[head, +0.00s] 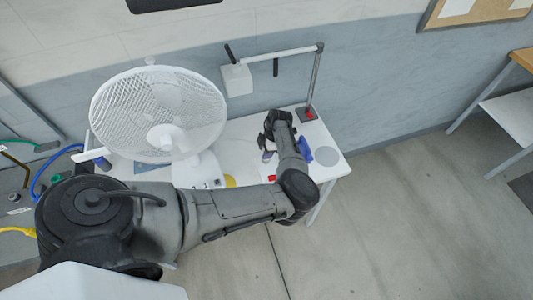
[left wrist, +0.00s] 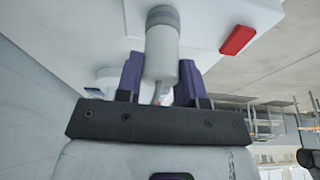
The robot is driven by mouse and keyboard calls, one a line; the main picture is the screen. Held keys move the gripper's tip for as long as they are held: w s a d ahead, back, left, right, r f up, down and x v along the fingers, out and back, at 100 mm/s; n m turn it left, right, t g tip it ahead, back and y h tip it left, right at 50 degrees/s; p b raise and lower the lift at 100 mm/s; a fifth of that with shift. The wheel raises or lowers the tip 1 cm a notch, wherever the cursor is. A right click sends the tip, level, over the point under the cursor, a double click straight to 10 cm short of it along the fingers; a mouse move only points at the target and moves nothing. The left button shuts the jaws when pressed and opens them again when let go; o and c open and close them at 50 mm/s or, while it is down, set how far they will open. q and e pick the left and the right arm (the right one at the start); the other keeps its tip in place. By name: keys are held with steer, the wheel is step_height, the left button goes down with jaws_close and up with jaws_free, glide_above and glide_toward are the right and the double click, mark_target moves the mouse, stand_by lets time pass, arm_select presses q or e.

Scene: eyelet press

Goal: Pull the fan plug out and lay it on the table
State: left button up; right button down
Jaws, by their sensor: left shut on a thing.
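The white fan (head: 160,115) stands at the left of the white table (head: 325,160). My left arm reaches across the front of the table, and my left gripper (head: 268,153) is low over its right part. In the left wrist view my left gripper (left wrist: 160,80) is shut on a pale grey cylindrical plug (left wrist: 161,52), between two purple fingers. The plug's far end lies against or just in front of a white block (left wrist: 200,22) with a red switch (left wrist: 238,40). I cannot tell whether it is seated there. My right gripper is not in view.
A blue object (head: 326,155) lies right of my gripper. Blue and yellow cables (head: 50,170) are at the far left. The right front corner is fairly clear.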

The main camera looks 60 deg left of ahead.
arm_select(q)
steer(key=shift+r, duration=0.15)
steer(key=shift+r+p, duration=0.45)
stand_by(0.6)
steer(key=shift+r, duration=0.15)
steer(key=shift+r+p, duration=1.15)
steer(key=shift+r, duration=0.1)
steer(key=shift+r+p, duration=0.95)
steer(key=shift+r, duration=0.3)
